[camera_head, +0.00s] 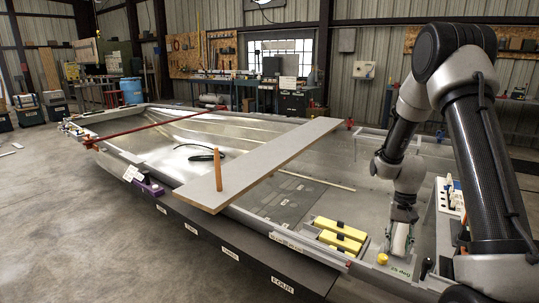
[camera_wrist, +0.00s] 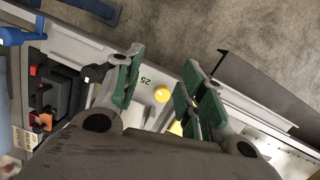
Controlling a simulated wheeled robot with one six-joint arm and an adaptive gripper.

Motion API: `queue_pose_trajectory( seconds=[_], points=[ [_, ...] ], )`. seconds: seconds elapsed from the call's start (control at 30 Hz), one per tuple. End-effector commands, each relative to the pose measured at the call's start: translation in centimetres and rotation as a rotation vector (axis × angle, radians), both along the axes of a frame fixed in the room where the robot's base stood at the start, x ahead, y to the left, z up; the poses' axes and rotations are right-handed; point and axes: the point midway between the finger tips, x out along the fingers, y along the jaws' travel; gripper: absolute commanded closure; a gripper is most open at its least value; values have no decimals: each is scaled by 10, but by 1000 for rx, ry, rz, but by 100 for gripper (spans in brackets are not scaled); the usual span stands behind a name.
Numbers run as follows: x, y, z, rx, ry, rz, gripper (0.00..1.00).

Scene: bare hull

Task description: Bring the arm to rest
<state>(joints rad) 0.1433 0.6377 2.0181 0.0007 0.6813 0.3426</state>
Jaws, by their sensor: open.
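My arm (camera_head: 470,110) is raised at the right of the head view and bends down at its elbow. My gripper (camera_head: 401,242) points down over the right end of the boat hull (camera_head: 330,186). In the wrist view my gripper (camera_wrist: 163,72) has its green-padded fingers apart, with nothing held between them. A yellow knob (camera_wrist: 162,94) shows in the gap beyond the fingers; it also shows in the head view (camera_head: 382,259), just left of and below the gripper. Whether the fingers touch anything below is hard to tell.
Yellow blocks (camera_head: 341,236) lie left of the gripper. A white rack with tools (camera_head: 450,196) is close to my arm. Open concrete floor (camera_head: 50,190) lies left of the hull.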

Motion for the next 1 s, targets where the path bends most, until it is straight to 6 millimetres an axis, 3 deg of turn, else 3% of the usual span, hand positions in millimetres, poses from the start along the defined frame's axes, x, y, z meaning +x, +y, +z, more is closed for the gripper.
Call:
queue_pose_trajectory(
  seconds=[0.03,0.27,0.5,0.8,1.0],
  points=[
    [-12,3,22,7,2,38,60],
    [-67,19,105,34,-12,199,60],
    [-140,38,195,30,-115,355,60],
    [-217,56,261,-24,-353,450,60],
    [-233,61,290,-60,-515,472,60]
  ],
)
